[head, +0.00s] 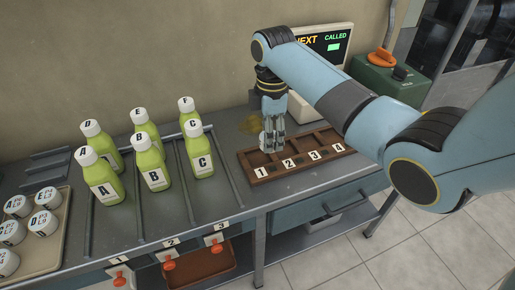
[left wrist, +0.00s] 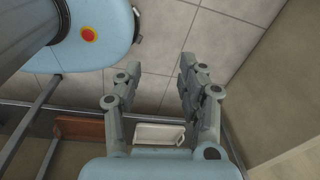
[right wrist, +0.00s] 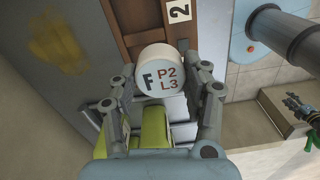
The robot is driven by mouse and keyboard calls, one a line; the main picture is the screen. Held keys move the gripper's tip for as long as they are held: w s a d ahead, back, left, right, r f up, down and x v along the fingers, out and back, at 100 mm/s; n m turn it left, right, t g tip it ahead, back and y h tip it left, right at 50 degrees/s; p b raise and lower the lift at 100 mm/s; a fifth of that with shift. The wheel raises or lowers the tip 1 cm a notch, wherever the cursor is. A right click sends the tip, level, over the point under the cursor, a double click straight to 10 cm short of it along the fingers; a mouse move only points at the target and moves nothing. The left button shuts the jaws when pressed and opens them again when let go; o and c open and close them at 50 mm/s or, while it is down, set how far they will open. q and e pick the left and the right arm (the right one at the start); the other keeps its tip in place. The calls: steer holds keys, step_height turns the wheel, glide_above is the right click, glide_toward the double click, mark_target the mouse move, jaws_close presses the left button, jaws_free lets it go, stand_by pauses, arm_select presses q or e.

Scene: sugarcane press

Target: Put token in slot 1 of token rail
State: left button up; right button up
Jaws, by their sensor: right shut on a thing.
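The token (right wrist: 158,72) is a white disc marked "F P2 L3", held between the fingertips of my right gripper (right wrist: 163,80) in the right wrist view. The brown token rail (head: 240,158) lies on the counter, with slot labels 1 to 4 from left to right. In the head view my right gripper (head: 272,145) points down over the rail's left end, around slots 1 and 2. The token is not clearly visible there, so I cannot tell whether it touches the rail. My left gripper (left wrist: 158,72) is open and empty, with floor tiles beyond it.
Several green bottles (head: 155,178) stand between rails left of the token rail. A tray (head: 40,256) of white tokens lies at far left. A display (head: 333,37) and a green box (head: 385,83) stand behind the rail. Red knobs (head: 169,265) line the counter front.

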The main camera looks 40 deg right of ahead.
mark_target(259, 160)
steer(key=shift+w+a+f, duration=0.9)
steer(key=shift+w+f, duration=0.05)
steer(key=shift+w, duration=0.2)
step_height(259, 160, down, 4)
steer(key=shift+r+b, duration=0.25)
steer(key=shift+b, duration=0.1)
steer(key=shift+f, duration=0.35)
arm_select(q)
steer(key=shift+w+f+t, duration=0.15)
steer(key=shift+w+f, duration=0.05)
steer(key=shift+w, duration=0.35)
steer(key=shift+w+f+t, duration=0.15)
steer(key=shift+w+f, duration=0.05)
steer(key=shift+w, duration=0.35)
arm_select(e)
steer(key=o, duration=1.1)
